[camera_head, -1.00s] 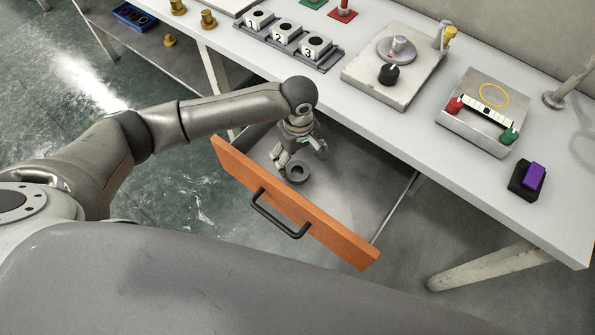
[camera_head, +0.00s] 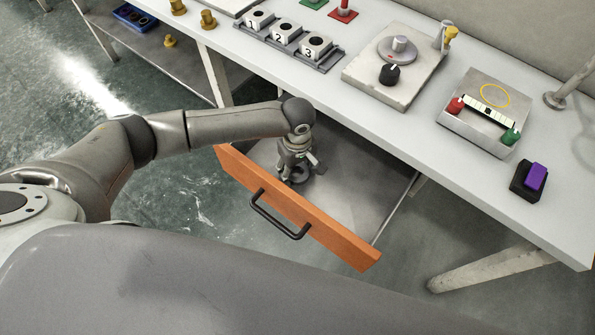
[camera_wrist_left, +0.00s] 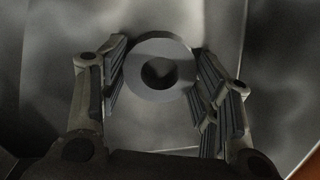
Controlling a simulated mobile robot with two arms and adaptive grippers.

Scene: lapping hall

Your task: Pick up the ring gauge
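The ring gauge (camera_wrist_left: 180,85), a dark grey ring with a round hole, lies flat on the floor of the open drawer (camera_head: 350,205). In the head view the ring gauge (camera_head: 299,178) is partly hidden by my left gripper (camera_head: 298,172), which points down over it. In the left wrist view my left gripper (camera_wrist_left: 163,92) is open, with one finger on each side of the ring and small gaps showing near them. My right gripper is not in view.
The drawer has an orange front (camera_head: 310,215) with a dark handle (camera_head: 278,216). Above it, the white table (camera_head: 400,125) carries numbered blocks (camera_head: 286,33), a device with a black knob (camera_head: 389,74), a level box (camera_head: 482,112) and a purple switch (camera_head: 529,180).

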